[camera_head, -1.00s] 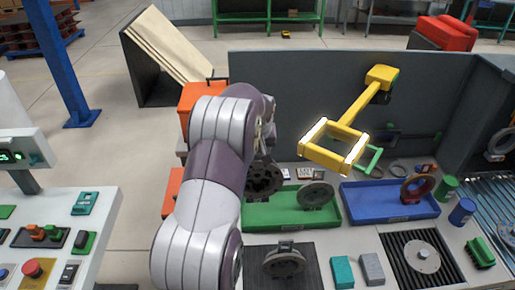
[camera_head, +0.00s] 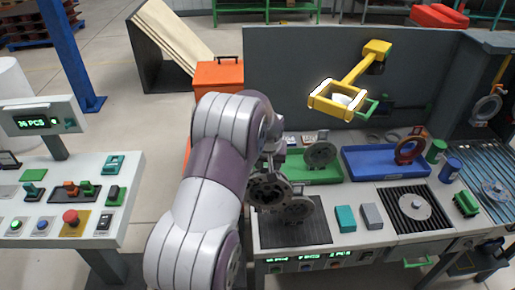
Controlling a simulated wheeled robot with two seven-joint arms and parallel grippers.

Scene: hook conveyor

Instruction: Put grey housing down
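A dark grey round housing (camera_head: 268,191) with holes in its face hangs at the end of my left arm, between the green tray and the black mat. My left gripper (camera_head: 273,165) is mostly hidden behind my arm and the housing; it appears shut on this housing. A second grey housing (camera_head: 300,208) rests on the black mat (camera_head: 295,236), partly overlapped in the picture by the held one. A third grey housing (camera_head: 320,153) stands in the green tray (camera_head: 322,180). My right gripper is not in view.
A blue tray (camera_head: 385,164) holds a reddish-brown ring (camera_head: 410,148). Teal (camera_head: 345,218) and grey (camera_head: 371,215) blocks lie right of the mat. A control desk (camera_head: 75,205) stands left. The mat's front part is clear.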

